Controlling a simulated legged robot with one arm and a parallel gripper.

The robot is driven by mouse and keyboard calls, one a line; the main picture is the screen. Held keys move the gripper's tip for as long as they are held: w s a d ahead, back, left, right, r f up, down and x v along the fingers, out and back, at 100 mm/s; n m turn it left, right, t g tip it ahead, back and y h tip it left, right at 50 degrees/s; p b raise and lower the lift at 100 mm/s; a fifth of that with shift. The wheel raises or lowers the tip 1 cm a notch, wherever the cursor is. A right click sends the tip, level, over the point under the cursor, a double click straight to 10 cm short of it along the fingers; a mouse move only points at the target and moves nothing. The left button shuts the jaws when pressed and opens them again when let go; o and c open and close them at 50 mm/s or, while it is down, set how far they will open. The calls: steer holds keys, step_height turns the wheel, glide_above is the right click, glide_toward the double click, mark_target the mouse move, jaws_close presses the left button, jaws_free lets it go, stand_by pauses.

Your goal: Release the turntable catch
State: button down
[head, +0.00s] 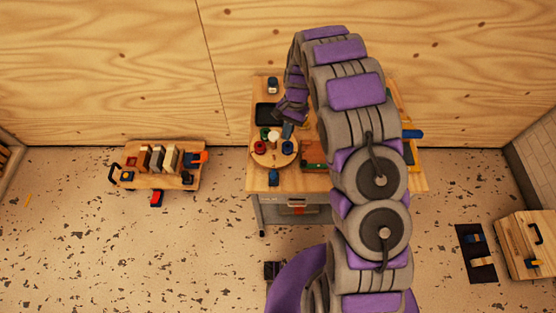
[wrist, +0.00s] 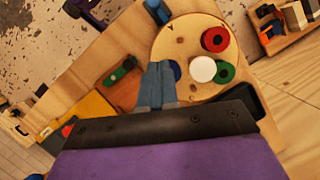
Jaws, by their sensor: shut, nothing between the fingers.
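The round wooden turntable (head: 264,158) lies on the workbench; it also fills the upper middle of the wrist view (wrist: 184,40). On it are a red roll (wrist: 215,39), a green roll (wrist: 225,72), a white round piece (wrist: 202,69) and a blue roll partly hidden behind my fingers. A small blue piece (wrist: 157,11) sits at the turntable's rim; it also shows at the bench's front edge in the head view (head: 273,178). I cannot tell for sure whether it is the catch. My gripper (wrist: 158,68) is shut and empty, with its fingertips over the turntable.
The workbench (head: 256,182) also holds a dark tray (head: 266,113) behind the turntable and a green item (wrist: 118,74) on a reddish-brown box. A separate low shelf (head: 185,180) with several blocks stands left. Open floor lies between them.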

steer(key=b, duration=0.3)
glide_above(277, 164)
steer(key=d, duration=0.2)
steer(key=f, duration=1)
steer(key=shift+w, duration=0.25)
steer(key=shift+s+a, duration=0.3)
steer(key=shift+s, duration=0.2)
steer(key=shift+s+a, duration=0.25)
steer(key=shift+s, duration=0.2)
steer(key=shift+s+a+b, duration=0.4)
steer(key=shift+s+a, duration=0.05)
steer(key=shift+s, duration=0.25)
